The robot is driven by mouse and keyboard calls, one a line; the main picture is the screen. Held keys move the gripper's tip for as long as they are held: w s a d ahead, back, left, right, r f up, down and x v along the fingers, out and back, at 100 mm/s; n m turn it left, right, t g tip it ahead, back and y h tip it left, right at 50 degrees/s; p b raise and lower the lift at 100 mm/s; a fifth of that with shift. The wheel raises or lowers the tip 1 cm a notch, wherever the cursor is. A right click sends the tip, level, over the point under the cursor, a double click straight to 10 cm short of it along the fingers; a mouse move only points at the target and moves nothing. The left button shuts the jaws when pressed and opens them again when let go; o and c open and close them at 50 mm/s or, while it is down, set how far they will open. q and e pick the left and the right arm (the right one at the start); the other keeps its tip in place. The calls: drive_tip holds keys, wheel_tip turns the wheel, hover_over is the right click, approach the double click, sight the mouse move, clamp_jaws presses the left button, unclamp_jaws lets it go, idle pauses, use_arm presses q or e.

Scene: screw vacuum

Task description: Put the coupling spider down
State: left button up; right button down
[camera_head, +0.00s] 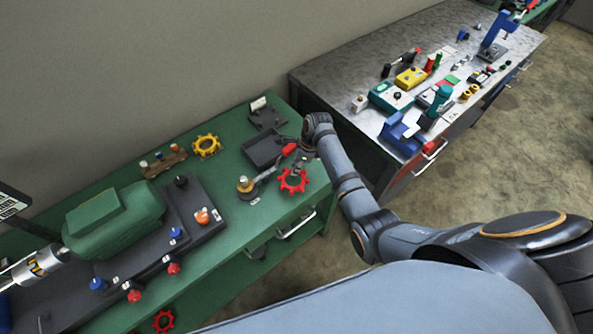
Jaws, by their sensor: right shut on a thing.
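A red toothed coupling spider (293,181) shows near the front right of the green bench, with its open centre facing up. My right gripper (302,162) is at its far edge and shut on it. The gripper is small here and its fingertips are hard to make out. I cannot tell whether the spider touches the bench top. A yellow spider (206,145) lies flat toward the back of the bench. Another red spider (163,321) shows low at the bench's front.
A dark tray (264,150) lies behind the gripper, beside a red-handled tool (289,149). A brass-coloured part (245,184) stands left of the held spider. A green motor (115,217) on a dark base fills the bench's left. A grey bench (330,83) with tools stands at right.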

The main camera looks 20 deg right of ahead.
wheel_tip(320, 180, down, 3)
drive_tip(key=c, duration=1.2)
unclamp_jaws()
drive_tip(key=v, duration=1.2)
